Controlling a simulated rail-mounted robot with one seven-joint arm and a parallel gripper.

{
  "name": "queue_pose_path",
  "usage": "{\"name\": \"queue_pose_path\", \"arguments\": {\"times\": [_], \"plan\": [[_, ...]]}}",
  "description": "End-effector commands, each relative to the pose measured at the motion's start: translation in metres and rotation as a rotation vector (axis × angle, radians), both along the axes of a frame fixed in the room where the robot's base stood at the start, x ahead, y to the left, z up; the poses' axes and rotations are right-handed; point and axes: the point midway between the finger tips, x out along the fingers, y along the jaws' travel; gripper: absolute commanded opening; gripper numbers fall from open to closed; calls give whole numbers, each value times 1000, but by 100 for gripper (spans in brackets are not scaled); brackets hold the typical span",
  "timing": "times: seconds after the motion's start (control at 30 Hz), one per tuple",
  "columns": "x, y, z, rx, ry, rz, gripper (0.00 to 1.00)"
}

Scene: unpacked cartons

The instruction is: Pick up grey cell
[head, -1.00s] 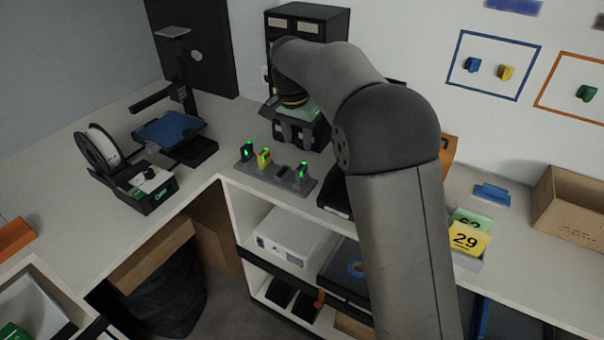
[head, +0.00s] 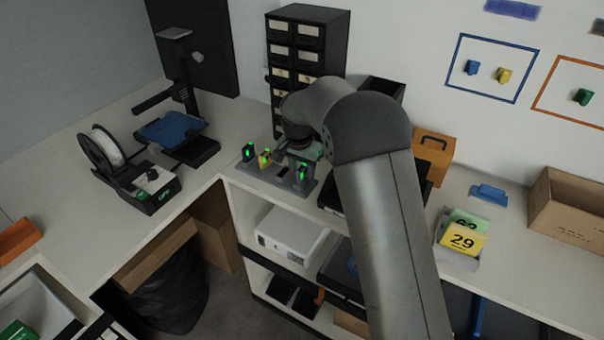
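A grey charging dock (head: 271,176) stands on the counter near its front edge. Another dark cell with a green light (head: 301,175) is at the right end. The shades of the two dark cells are hard to tell apart. My gripper (head: 303,167) points down at the right-end cell, its fingers just behind or around it. I cannot tell whether they touch it, and the finger gap is not clear.
A black drawer cabinet (head: 307,40) stands behind the dock. A 3D printer (head: 172,130) and a white spool (head: 103,147) are on the left. An orange box (head: 434,155), number cards (head: 462,238) and a cardboard carton (head: 568,208) are on the right.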

Motion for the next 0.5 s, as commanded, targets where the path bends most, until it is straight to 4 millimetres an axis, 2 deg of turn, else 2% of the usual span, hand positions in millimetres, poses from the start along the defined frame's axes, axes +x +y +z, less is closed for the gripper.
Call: {"name": "queue_pose_path", "arguments": {"times": [0.1, 0.13, 0.27, 0.5], "plan": [[0, 0, 0, 0, 0, 0, 40], [0, 0, 0, 0, 0, 0, 37], [0, 0, 0, 0, 0, 0, 1], [0, 0, 1, 1, 0, 0, 0]]}}
